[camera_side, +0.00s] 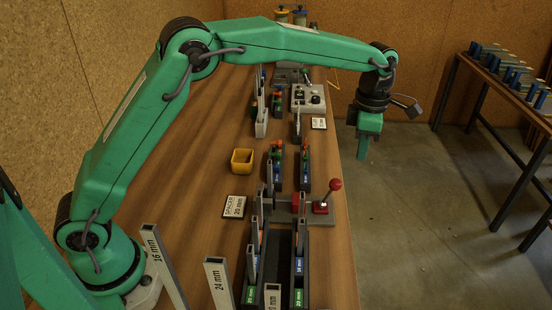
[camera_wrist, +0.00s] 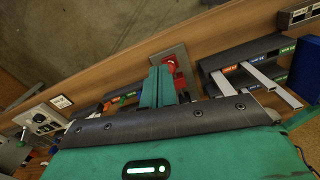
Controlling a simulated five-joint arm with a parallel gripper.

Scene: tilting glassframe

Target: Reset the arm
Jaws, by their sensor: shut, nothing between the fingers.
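My gripper (camera_side: 364,155) hangs from the outstretched green arm, pointing down. In the side view it appears just beyond the workbench's (camera_side: 345,255) right edge, against the grey floor. Its fingers are together with nothing between them. In the wrist view my gripper (camera_wrist: 160,82) shows as two green fingers side by side. Behind them in that picture are a red part on a grey plate (camera_wrist: 172,62) and the wooden bench edge. I cannot tell the exact gap between gripper and bench.
On the bench stand a yellow bin (camera_side: 242,161), a red-knobbed lever (camera_side: 335,185), a "SPACER 20 mm" sign (camera_side: 237,208), a grey control box (camera_side: 308,98) and upright bars, one marked 24 mm (camera_side: 219,283). A side table (camera_side: 490,75) stands right, across open floor.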

